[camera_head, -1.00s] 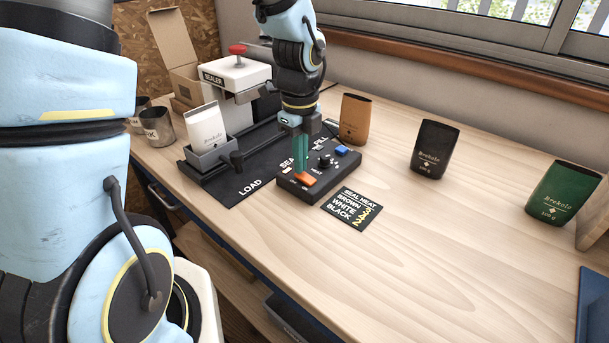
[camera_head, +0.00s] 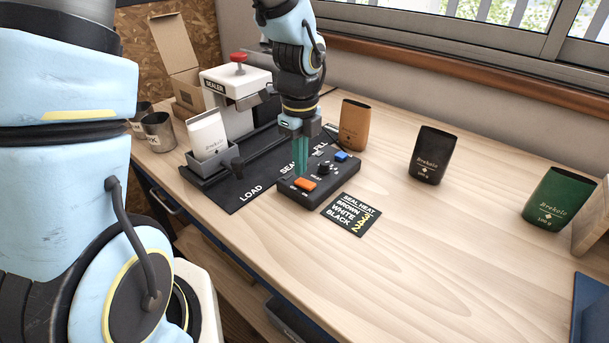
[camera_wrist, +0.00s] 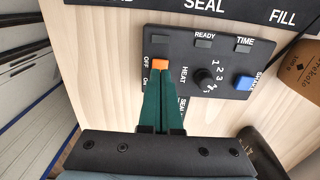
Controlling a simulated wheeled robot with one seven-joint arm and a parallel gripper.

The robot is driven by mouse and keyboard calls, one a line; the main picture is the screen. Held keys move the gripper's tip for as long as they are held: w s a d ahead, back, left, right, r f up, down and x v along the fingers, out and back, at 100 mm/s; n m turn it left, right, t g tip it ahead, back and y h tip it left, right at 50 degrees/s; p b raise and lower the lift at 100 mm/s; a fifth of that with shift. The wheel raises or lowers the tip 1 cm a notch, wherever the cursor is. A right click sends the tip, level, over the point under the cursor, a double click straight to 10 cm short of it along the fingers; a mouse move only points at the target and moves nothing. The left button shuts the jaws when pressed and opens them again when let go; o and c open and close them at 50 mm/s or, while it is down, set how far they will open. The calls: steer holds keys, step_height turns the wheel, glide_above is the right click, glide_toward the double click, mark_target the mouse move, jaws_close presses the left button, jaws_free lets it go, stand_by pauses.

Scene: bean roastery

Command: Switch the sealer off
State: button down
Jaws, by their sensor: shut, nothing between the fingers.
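The sealer (camera_head: 258,83) is a white press with a red knob at the back left. Its black control box (camera_head: 338,176) lies on the table in front. The orange switch (camera_head: 305,184) is at the box's near-left end; in the wrist view the orange switch (camera_wrist: 160,64) shows beside the OFF and ON labels. My gripper (camera_head: 299,172) is shut and empty, pointing down at the switch. In the wrist view its green fingertips (camera_wrist: 161,73) overlap the switch's lower edge. I cannot tell whether they touch it or which way it is tipped.
A white bag (camera_head: 207,136) stands in the grey holder (camera_head: 212,162) on the black rail. A brown bag (camera_head: 353,125), black bag (camera_head: 432,155) and green bag (camera_head: 551,198) stand to the right. The heat card (camera_head: 351,214) lies in front.

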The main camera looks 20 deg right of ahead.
mark_target(300, 180)
step_height(300, 180, up, 5)
steer(key=p, duration=0.4)
steer(key=shift+p, duration=0.35)
steer(key=a+r+n, duration=0.2)
steer(key=a+n, duration=1)
steer(key=n, duration=0.2)
steer(key=w+a+r+n+t, duration=0.1)
steer(key=a+r+n, duration=0.2)
steer(key=a+n, duration=1)
steer(key=shift+a+r+n+t, duration=0.2)
steer(key=shift+n+t, duration=0.1)
steer(key=shift+n, duration=0.8)
